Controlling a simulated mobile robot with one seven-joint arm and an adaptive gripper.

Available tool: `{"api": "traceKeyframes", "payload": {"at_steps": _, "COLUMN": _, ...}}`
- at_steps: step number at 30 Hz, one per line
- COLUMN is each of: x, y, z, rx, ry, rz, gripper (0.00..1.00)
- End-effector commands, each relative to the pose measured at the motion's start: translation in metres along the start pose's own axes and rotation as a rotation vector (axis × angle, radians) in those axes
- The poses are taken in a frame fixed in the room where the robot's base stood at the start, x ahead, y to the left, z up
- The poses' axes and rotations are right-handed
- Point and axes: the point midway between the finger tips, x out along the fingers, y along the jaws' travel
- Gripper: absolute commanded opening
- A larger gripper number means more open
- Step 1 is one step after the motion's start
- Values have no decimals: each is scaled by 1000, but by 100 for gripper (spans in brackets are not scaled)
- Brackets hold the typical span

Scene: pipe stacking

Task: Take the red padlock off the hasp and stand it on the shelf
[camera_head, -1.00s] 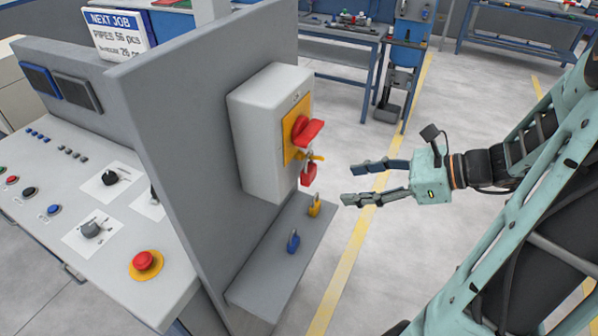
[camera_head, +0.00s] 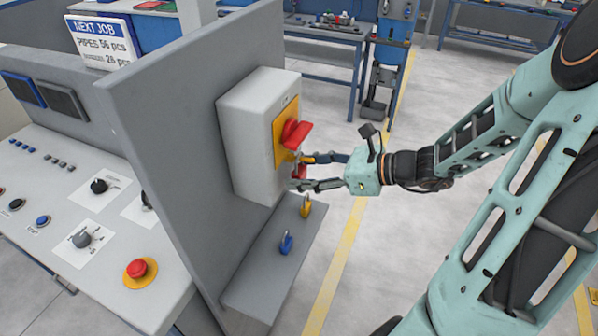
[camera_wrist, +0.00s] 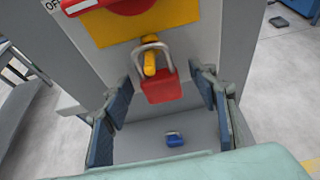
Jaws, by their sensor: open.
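The red padlock (camera_wrist: 161,85) hangs by its silver shackle on the yellow hasp (camera_wrist: 149,64), below the red switch handle (camera_head: 294,134) on the grey switch box (camera_head: 247,140). In the head view the padlock (camera_head: 299,171) is partly hidden by my fingers. My gripper (camera_head: 305,172) is open at the front of the box. In the wrist view its two fingers (camera_wrist: 162,95) stand left and right of the padlock, with gaps on both sides. The grey shelf (camera_head: 262,262) is below the box, on the same panel.
A yellow padlock (camera_head: 305,206) and a blue padlock (camera_head: 286,243) stand on the shelf; the blue one also shows in the wrist view (camera_wrist: 174,140). The shelf's front part is bare. The upright grey panel (camera_head: 165,150) borders the shelf on the left.

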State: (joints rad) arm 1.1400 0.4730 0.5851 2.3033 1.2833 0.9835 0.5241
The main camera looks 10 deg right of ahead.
Motion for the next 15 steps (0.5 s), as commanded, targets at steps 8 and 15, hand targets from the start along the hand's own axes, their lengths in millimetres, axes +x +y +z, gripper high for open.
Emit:
{"api": "traceKeyframes", "payload": {"at_steps": 8, "x": 11, "y": 0, "z": 0, "rx": 0, "ry": 1, "rz": -1, "gripper": 54}}
{"api": "traceKeyframes", "payload": {"at_steps": 15, "x": 11, "y": 0, "z": 0, "rx": 0, "ry": 1, "rz": 0, "gripper": 36}}
